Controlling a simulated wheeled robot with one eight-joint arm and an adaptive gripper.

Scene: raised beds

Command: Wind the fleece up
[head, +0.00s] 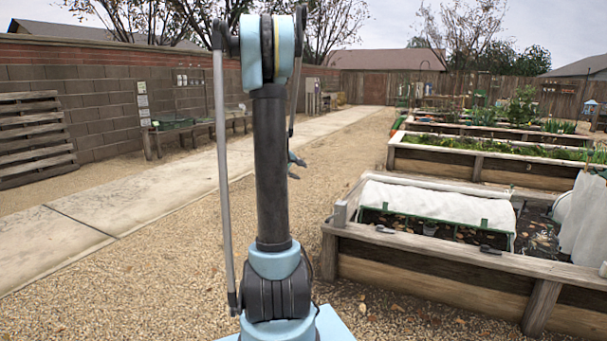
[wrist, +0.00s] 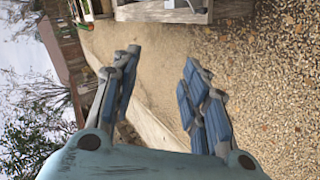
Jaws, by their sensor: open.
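The white fleece (head: 440,201) lies over a green frame (head: 400,213) in the nearest raised bed, at the right of the head view. Its near side is up, and dark soil and small pots show under it. My gripper (head: 293,165) is mostly hidden behind my arm in the head view, left of the bed and apart from it. In the wrist view my gripper (wrist: 160,88) is open, with nothing between its blue-padded fingers. The wrist view is turned on its side and shows gravel and a bed corner.
The nearest bed's wooden edge (head: 450,258) holds dark tools. White cloth (head: 585,215) hangs at its right end. More planted beds (head: 480,155) stand behind. A concrete path (head: 140,205) and open gravel (head: 150,275) lie left. A pallet (head: 35,138) leans on the wall.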

